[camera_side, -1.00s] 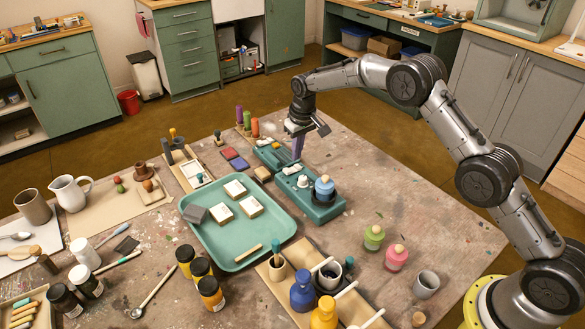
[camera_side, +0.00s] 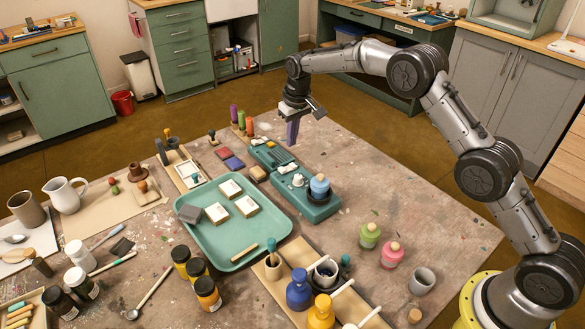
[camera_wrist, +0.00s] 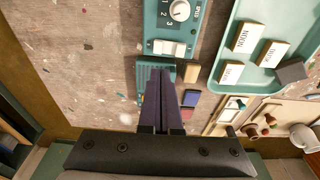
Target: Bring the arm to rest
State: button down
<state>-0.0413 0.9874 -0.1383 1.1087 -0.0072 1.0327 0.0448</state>
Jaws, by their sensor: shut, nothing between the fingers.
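My gripper (camera_side: 292,143) has dark purple fingers pointing down, held above the table just behind the teal device (camera_side: 291,205). Its fingers are closed together with nothing between them. In the wrist view the shut fingers of my gripper (camera_wrist: 163,75) point up the picture, over the slotted teal base (camera_wrist: 146,80). My arm reaches in from the right, bent at its elbow. The gap between fingertips and the table is hard to judge.
A teal tray (camera_side: 207,251) holds white labelled blocks and a grey block. Paint bottles, including a blue one (camera_side: 299,290), stand in front. Bare table (camera_side: 415,190) lies to the right.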

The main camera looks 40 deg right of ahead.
jog(key=s+d+r+t, duration=0.1)
jog(key=s+r+t, duration=0.15)
jog(key=r, duration=0.85)
jog(key=s+r+t, duration=0.1)
jog(key=s+r, duration=0.3)
jog(key=r, duration=0.6)
jog(key=s+r, duration=0.7)
jog(key=s, duration=0.2)
jog(key=s+d+t, duration=0.1)
jog(key=s, duration=1.6)
jog(key=s+f, duration=1.1)
jog(key=s, duration=0.2)
jog(key=shift+s+d+g, duration=0.2)
jog(key=shift+s+g, duration=0.1)
jog(key=shift+g, duration=0.05)
